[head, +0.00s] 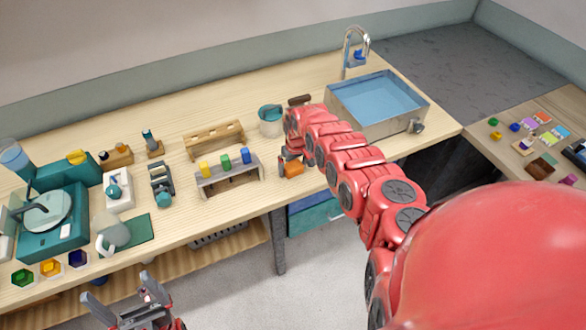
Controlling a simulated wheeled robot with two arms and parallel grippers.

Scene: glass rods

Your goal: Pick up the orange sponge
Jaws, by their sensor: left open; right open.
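The orange sponge (293,168) lies on the wooden bench near its front edge, left of the sink. My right arm reaches over the bench from the right, and my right gripper (285,164) is low beside the sponge, at its left end. The gripper is small in this view and partly hidden by its own wrist, so I cannot tell whether it touches the sponge. My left gripper (124,301) is open and empty at the bottom left, below the bench's front edge.
The metal sink (378,99) is to the right. A green mat (134,231) and a turntable-like device (47,213) fill the left bench.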

